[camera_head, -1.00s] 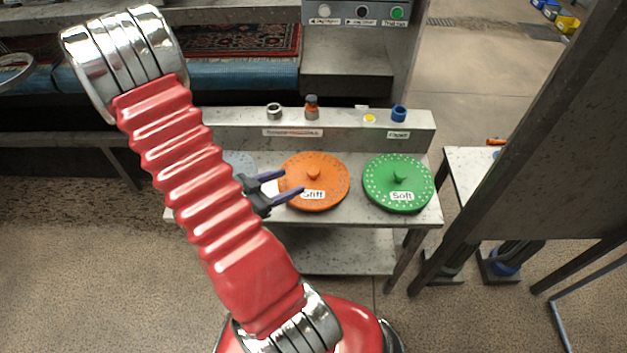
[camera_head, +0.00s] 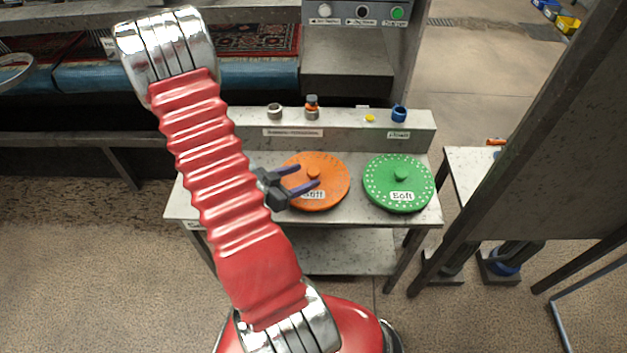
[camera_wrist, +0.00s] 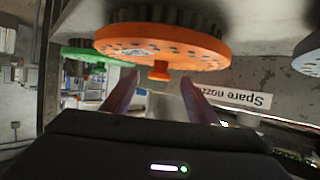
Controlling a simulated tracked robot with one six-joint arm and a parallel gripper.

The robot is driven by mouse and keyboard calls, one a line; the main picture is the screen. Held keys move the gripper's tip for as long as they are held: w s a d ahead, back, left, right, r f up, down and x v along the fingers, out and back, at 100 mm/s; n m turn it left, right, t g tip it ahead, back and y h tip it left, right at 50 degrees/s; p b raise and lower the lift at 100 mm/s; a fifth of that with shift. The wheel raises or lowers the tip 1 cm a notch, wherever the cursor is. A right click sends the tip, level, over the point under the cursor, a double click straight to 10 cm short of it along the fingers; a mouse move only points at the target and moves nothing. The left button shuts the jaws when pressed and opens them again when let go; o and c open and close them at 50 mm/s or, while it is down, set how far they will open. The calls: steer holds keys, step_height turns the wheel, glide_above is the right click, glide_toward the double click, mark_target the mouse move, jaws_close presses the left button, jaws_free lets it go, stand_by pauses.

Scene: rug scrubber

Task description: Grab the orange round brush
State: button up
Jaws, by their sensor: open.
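The orange round brush (camera_head: 331,169) lies flat on the grey table, with a small knob on top and a label reading "Stiff". My gripper (camera_head: 310,182) is open, its two fingers reaching over the left part of the brush toward the knob. In the wrist view the orange brush (camera_wrist: 165,45) appears upside down, with its knob between and a little beyond the fingertips (camera_wrist: 160,82). The fingers look apart from the knob. The head view does not show clearly how high they are above the disc.
A green brush labelled "Soft" (camera_head: 399,183) lies right of the orange one. A grey-blue disc (camera_wrist: 308,55) shows at the wrist view's right edge. A raised back ledge (camera_head: 340,137) carries small nozzles. A dark slanted panel (camera_head: 540,140) stands at the right.

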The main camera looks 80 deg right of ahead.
mark_target(308, 173)
steer(key=shift+x, duration=2.6)
jaws_close()
steer(key=shift+w+r, duration=0.1)
